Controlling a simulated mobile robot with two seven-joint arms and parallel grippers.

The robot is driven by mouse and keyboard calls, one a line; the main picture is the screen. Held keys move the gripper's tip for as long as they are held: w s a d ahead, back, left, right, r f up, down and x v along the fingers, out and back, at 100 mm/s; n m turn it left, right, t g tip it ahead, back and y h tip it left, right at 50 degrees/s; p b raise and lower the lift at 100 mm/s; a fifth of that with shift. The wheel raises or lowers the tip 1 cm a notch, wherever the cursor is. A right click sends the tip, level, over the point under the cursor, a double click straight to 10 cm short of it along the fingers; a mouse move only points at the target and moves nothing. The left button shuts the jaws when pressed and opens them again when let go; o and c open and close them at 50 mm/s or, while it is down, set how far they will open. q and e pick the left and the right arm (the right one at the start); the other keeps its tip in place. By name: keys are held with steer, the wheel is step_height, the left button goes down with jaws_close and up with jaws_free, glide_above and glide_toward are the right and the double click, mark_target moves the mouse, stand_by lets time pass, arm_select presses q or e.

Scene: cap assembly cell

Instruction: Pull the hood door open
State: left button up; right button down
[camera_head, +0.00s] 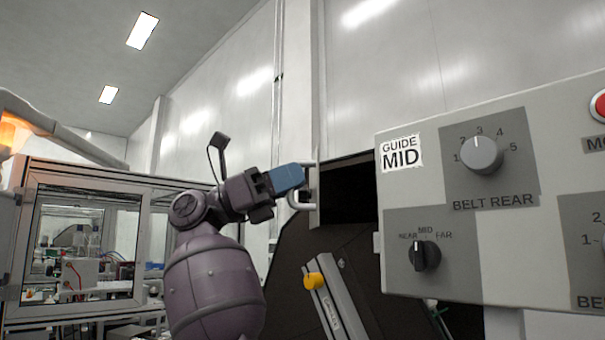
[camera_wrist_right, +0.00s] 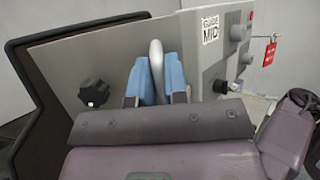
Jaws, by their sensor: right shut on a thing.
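My right gripper (camera_head: 292,178) has blue fingers and is shut on a pale curved handle (camera_head: 298,201) near the middle of the head view. The handle joins a narrow, pale upright strip (camera_head: 315,193), which looks like the hood door's edge; a dark opening (camera_head: 347,188) lies just right of it. In the right wrist view, the handle (camera_wrist_right: 157,68) stands between the blue fingers of the gripper (camera_wrist_right: 156,80), in front of a grey panel (camera_wrist_right: 108,62). How far the door is open is hard to tell. My left gripper is not in view.
A control box (camera_head: 455,150) with knobs and a "GUIDE MID" label fills the right side. A yellow knob (camera_head: 313,281) sits on a slanted metal bar below the handle. A glass-walled cell (camera_head: 85,250) stands at left. A red tag (camera_wrist_right: 269,54) shows in the wrist view.

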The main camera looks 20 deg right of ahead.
steer(key=shift+a, duration=0.1)
stand_by(0.3)
steer(key=c, duration=1.2)
jaws_free()
steer(key=v, duration=1)
steer(key=shift+a+f, duration=0.15)
steer(key=shift+a, duration=0.15)
steer(key=shift+w, duration=0.1)
